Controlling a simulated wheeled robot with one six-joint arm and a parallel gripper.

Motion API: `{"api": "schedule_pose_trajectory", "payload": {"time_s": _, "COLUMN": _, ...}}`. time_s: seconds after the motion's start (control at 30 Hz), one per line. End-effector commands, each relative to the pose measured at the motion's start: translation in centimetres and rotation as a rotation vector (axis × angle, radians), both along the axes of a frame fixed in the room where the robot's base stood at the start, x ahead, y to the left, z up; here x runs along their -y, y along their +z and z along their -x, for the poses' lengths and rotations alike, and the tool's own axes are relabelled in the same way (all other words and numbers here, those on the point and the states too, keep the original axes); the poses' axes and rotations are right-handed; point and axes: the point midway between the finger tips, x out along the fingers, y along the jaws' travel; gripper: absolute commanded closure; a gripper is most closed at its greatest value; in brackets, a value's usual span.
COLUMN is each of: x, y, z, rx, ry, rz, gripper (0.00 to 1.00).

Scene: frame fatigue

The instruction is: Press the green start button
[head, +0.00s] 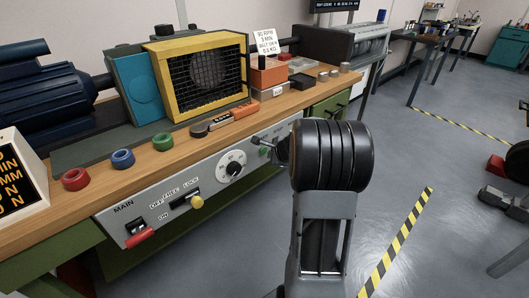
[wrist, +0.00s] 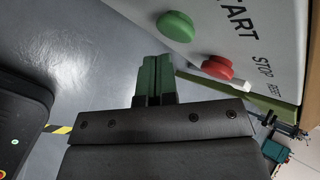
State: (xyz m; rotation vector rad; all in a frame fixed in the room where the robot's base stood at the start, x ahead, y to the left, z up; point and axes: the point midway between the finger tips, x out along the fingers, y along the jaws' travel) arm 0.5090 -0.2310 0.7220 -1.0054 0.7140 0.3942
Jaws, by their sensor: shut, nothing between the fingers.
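The green start button (wrist: 175,26) is a round cap on the pale panel, beside the word START, in the wrist view. My gripper (wrist: 153,62) is shut and empty, its two fingers together. In that picture its tips lie below and left of the green button, with a visible gap between them. The red stop button (wrist: 217,67) is to the right of the fingertips. In the head view my gripper (head: 262,141) is at the right part of the panel, and a green cap (head: 264,151) shows just below it. My arm hides part of the panel there.
The grey control panel (head: 150,208) has a dial (head: 232,167), a yellow-knobbed lever (head: 196,202) and a main switch (head: 135,228). The wooden bench top (head: 185,140) above holds colored rings and a yellow mesh guard (head: 200,75). Open floor lies right of my arm.

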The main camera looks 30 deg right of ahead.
Motion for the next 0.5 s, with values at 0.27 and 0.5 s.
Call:
{"api": "schedule_pose_trajectory", "payload": {"time_s": 0.27, "x": 0.2, "y": -0.1, "z": 0.9, "rx": 0.000, "ry": -0.002, "rz": -0.001, "gripper": 1.00}}
{"api": "schedule_pose_trajectory", "payload": {"time_s": 0.5, "x": 0.6, "y": -0.1, "z": 3.2, "rx": 0.000, "ry": -0.002, "rz": 0.000, "gripper": 1.00}}
